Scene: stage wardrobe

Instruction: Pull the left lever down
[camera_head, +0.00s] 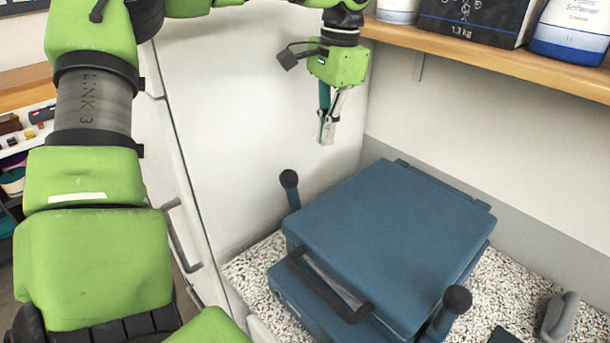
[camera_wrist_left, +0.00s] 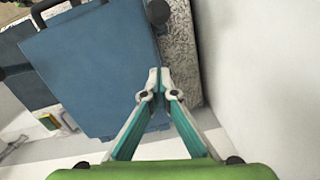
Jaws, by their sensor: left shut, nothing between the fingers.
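The left lever (camera_head: 291,190) is a blue shaft with a black ball knob. It stands up at the left side of a blue press-like box (camera_head: 385,245). A black knob, which looks like that of the left lever, shows at the top of the left wrist view (camera_wrist_left: 158,12). My left gripper (camera_head: 326,140) hangs above and behind the left lever, to its upper right in the head view, apart from it. Its fingertips (camera_wrist_left: 158,78) are together and empty. My right gripper is not in view.
A second lever (camera_head: 457,299) with a black knob stands at the box's right front. A black bar handle (camera_head: 325,287) spans the front. A wooden shelf (camera_head: 500,62) with containers is on the right wall. The white panel (camera_head: 255,100) is close behind the left lever.

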